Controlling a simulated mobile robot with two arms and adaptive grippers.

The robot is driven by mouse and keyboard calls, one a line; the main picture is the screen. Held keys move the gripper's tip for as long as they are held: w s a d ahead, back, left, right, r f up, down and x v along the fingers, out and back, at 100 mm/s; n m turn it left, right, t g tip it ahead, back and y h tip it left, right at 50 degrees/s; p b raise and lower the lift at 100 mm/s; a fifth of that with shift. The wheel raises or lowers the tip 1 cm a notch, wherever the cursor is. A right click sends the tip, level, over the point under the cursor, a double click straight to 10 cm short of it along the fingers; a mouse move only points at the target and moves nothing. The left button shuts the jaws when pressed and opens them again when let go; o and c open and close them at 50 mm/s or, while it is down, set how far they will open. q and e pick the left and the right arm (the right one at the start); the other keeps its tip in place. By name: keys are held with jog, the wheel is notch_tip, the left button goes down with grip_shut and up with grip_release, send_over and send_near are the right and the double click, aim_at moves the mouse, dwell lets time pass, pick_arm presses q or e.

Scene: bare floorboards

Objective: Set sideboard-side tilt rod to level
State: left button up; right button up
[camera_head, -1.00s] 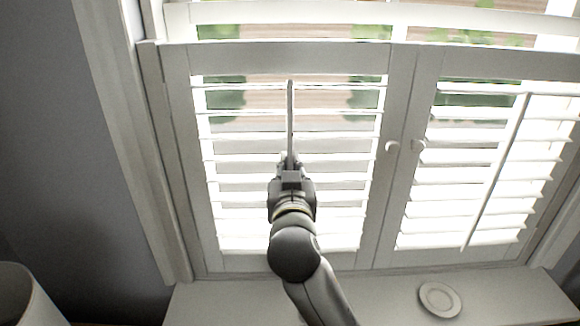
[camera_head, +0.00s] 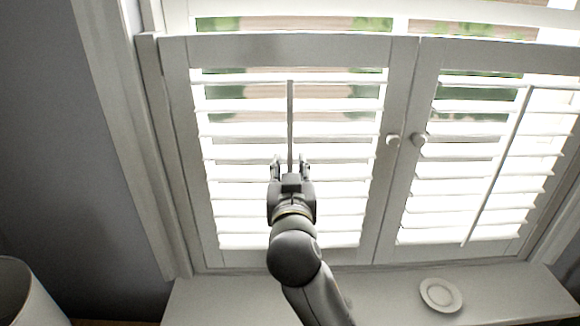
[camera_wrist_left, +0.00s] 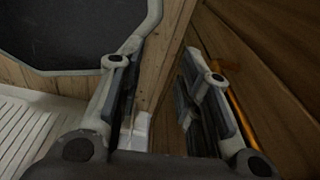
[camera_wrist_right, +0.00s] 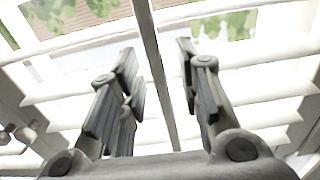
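Two white louvred shutter panels fill the window in the head view. The left panel's tilt rod (camera_head: 290,125) stands upright at its middle, and its lower part is hidden behind my right gripper. The right panel's tilt rod (camera_head: 497,168) slants in the picture. My right gripper (camera_head: 290,162) is open, with a finger on each side of the left rod. In the right wrist view the rod (camera_wrist_right: 155,75) passes between the spread fingers (camera_wrist_right: 160,75), apart from both. My left gripper (camera_wrist_left: 160,75) shows only in its wrist view, open and empty.
Two round knobs (camera_head: 393,141) sit on the meeting stiles. A white plate (camera_head: 441,295) lies on the sill (camera_head: 385,299). A pale cylindrical object (camera_head: 28,297) stands at lower left. Wooden boards (camera_wrist_left: 255,75) lie close to my left gripper.

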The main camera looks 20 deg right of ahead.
jog(key=v, duration=1.1)
